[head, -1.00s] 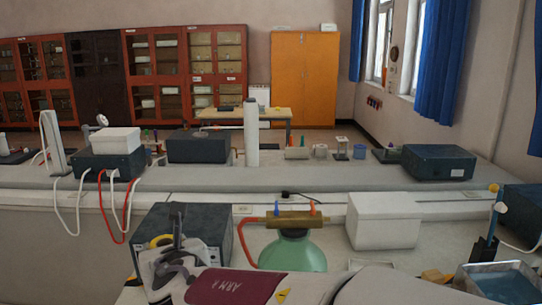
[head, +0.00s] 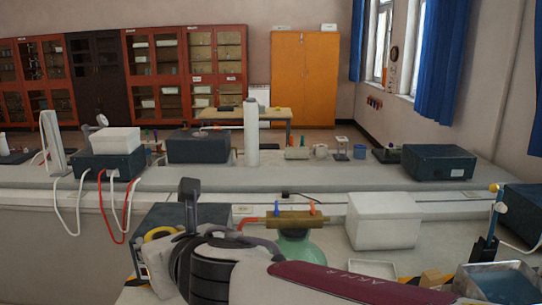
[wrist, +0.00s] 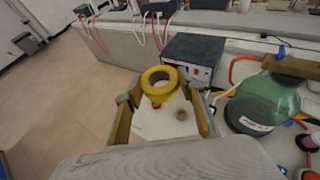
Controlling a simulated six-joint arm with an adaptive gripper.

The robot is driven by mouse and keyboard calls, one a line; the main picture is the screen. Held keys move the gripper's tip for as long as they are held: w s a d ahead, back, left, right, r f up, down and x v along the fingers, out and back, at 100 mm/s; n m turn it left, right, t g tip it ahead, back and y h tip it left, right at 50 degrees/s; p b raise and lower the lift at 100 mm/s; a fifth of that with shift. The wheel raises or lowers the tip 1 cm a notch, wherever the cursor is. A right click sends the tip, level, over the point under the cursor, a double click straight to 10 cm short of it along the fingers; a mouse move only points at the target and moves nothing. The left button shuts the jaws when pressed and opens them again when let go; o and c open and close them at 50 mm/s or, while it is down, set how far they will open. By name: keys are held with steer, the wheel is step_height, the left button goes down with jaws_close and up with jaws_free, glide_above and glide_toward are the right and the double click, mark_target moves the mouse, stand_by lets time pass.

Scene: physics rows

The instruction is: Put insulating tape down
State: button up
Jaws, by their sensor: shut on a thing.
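The insulating tape is a yellow ring (wrist: 160,80) in the wrist view, between the ends of my gripper's fingers (wrist: 163,93). My gripper is shut on it, though the exact contact is hard to see. The tape is above or near the white bench top, and I cannot tell whether it touches the bench. In the head view, part of the yellow tape (head: 160,233) shows in front of a dark box, and my arm hides most of the gripper.
The dark instrument box (wrist: 193,55) stands just beyond the tape. A green glass bottle (wrist: 265,100) is close on the right. A white box (head: 383,220) and a metal tray (head: 503,283) stand further right.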

steer(key=s+d+r+n+y, duration=0.1)
steer(key=s+d+r, duration=0.1)
steer(key=s+r, duration=0.2)
steer(key=shift+s+d+r+g, duration=0.3)
steer(key=shift+s+r, duration=0.05)
steer(key=shift+s, duration=0.15)
stand_by(0.6)
stand_by(0.8)
